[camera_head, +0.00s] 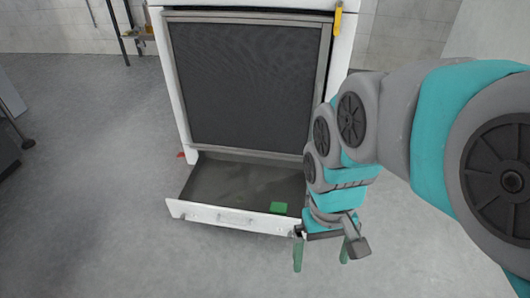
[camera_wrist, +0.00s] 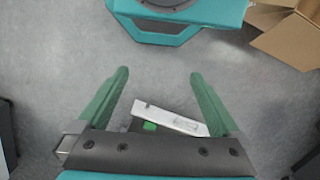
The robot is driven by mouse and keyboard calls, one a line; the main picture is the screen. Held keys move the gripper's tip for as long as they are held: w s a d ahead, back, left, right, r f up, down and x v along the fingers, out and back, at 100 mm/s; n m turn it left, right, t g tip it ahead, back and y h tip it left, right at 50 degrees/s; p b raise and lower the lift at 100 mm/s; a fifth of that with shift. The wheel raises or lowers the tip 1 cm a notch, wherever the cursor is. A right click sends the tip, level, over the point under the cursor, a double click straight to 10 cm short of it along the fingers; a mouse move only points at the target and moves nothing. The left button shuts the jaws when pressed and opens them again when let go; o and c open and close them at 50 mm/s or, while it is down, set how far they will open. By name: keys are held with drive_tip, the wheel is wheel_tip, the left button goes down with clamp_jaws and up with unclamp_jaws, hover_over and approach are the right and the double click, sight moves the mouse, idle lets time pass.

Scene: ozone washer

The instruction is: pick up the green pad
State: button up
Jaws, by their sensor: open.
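The small green pad (camera_head: 279,208) lies in the open bottom drawer (camera_head: 225,218) of the white appliance, near the right end by the front panel. In the wrist view, a small green patch that looks like the pad (camera_wrist: 150,126) shows beside the white drawer front (camera_wrist: 172,117), partly hidden by my gripper's body. My gripper (camera_head: 320,265) is open and empty, with its green fingers pointing down. It is just outside the drawer, to the right of the pad and in front of it. The wrist view shows the fingers (camera_wrist: 160,73) spread over bare floor.
The appliance's dark-panelled door (camera_head: 245,85) rises behind the drawer. A yellow item (camera_head: 337,20) hangs at its top right. A small red thing (camera_head: 181,155) is left of the drawer. An open cardboard box (camera_wrist: 289,35) stands in the wrist view. The floor in front is clear.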

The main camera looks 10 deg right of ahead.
drive_tip(key=w+a+f+b, duration=0.2)
drive_tip(key=w+f, duration=0.2)
drive_tip(key=w, duration=0.8)
drive_tip(key=m+t+b, duration=0.2)
drive_tip(key=m+b, duration=0.2)
drive_tip(key=b, duration=0.1)
hover_over(279, 207)
drive_tip(key=f, duration=2.7)
drive_tip(key=shift+w+a, duration=0.1)
drive_tip(key=shift+w, duration=0.1)
drive_tip(key=shift+f, duration=0.6)
drive_tip(key=shift+s+f+b, duration=0.15)
drive_tip(key=shift+f+b, duration=0.4)
drive_tip(key=shift+f, duration=2.95)
drive_tip(key=shift+r, duration=0.1)
drive_tip(key=c, duration=1.2)
drive_tip(key=shift+r, duration=0.1)
